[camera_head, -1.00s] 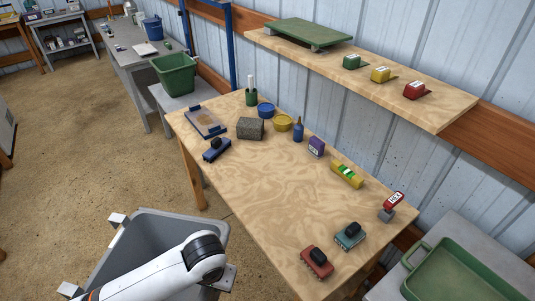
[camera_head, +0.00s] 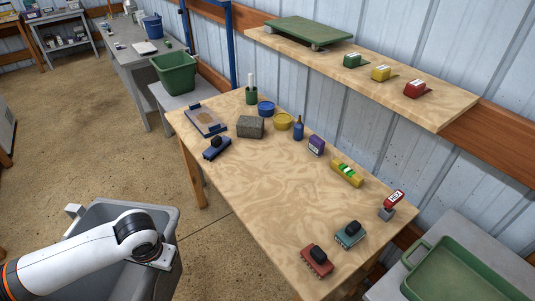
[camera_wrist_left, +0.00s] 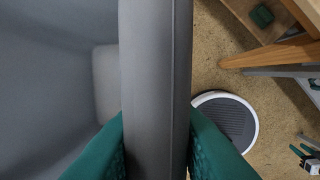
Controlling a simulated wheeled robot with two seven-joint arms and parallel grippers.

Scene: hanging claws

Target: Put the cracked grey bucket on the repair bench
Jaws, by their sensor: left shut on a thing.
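A large grey bucket (camera_head: 174,271) shows at the lower left of the head view, beside the wooden bench and apart from it. Its open top faces up; no crack is visible from here. My left arm reaches across it. In the left wrist view, my left gripper (camera_wrist_left: 157,140) is shut on the bucket's thick grey rim (camera_wrist_left: 155,60), one green finger on each side. The bucket's inside lies left of the rim. The wooden bench (camera_head: 235,185), likely the repair bench, stands right of the bucket. My right gripper is not in view.
The bench's middle is bare. A shelf (camera_head: 400,95) overhangs the back. A green bin (camera_head: 175,75) stands beyond.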

